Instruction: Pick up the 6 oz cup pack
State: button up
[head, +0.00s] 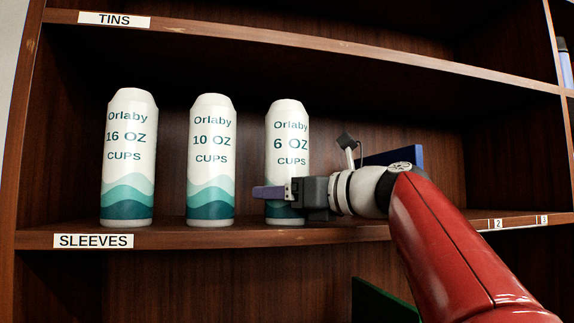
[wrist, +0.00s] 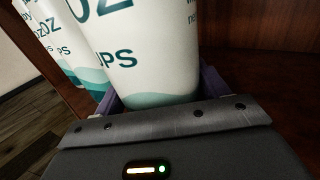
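The 6 oz cup pack (head: 288,130) is a white sleeve with teal waves, labelled "Orlaby 6 OZ CUPS". It stands upright on the shelf, rightmost of three packs. My gripper (head: 270,192) is at its lower part, with one purple finger across its front. In the wrist view, the pack (wrist: 155,60) sits between the two purple fingers of my gripper (wrist: 165,95), close to both. I cannot tell whether the fingers press on it. The far finger is hidden behind the pack in the head view.
The 10 oz pack (head: 211,150) and the 16 oz pack (head: 129,150) stand to the left, with gaps between them. The shelf edge (head: 190,235) carries a "SLEEVES" label. An upper shelf (head: 300,48) runs above the packs. A blue panel-like object (head: 400,156) is behind my arm.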

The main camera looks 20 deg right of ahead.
jog(key=c, duration=0.7)
jog(key=shift+c, duration=0.5)
jog(key=shift+r, duration=0.15)
